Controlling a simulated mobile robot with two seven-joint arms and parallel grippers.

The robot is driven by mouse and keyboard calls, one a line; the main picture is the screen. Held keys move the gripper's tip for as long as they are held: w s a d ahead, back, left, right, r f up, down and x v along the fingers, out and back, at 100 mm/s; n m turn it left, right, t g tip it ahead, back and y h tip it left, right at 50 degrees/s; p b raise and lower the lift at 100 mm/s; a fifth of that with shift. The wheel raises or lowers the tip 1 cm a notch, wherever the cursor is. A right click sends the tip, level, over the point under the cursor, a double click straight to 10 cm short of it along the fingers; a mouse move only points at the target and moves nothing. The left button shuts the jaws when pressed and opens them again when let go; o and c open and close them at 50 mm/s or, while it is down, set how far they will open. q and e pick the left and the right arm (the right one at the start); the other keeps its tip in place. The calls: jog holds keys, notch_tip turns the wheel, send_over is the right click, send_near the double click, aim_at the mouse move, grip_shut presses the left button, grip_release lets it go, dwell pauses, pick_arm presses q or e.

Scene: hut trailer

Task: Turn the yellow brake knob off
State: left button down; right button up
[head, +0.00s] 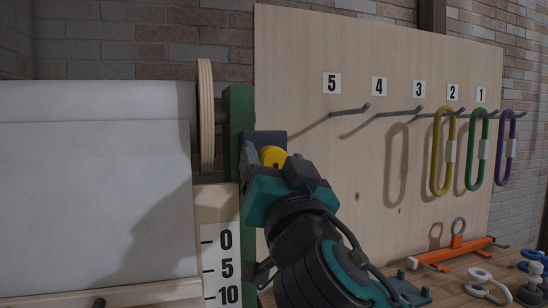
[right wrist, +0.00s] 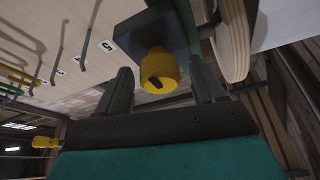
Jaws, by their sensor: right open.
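The yellow brake knob (head: 272,156) sticks out from a dark block (head: 262,137) on the green post, beside the wooden roll disc. In the right wrist view the yellow knob (right wrist: 160,70) shows a dark mark on its rounded end. My right gripper (head: 286,166) is at the knob. In the right wrist view its two dark fingers (right wrist: 162,78) stand apart, one on each side of the knob, with visible gaps. The fingers partly hide the knob in the head view. My left gripper is not in view.
A wooden disc (head: 206,118) and white roll (head: 95,200) stand left of the knob. A pegboard (head: 300,60) with numbered hooks is right, with yellow, green and purple carabiners (head: 507,134) hanging. An orange tool (head: 455,252) and loose hardware lie on the bench.

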jog(key=shift+w, duration=0.25)
jog(key=c, duration=1)
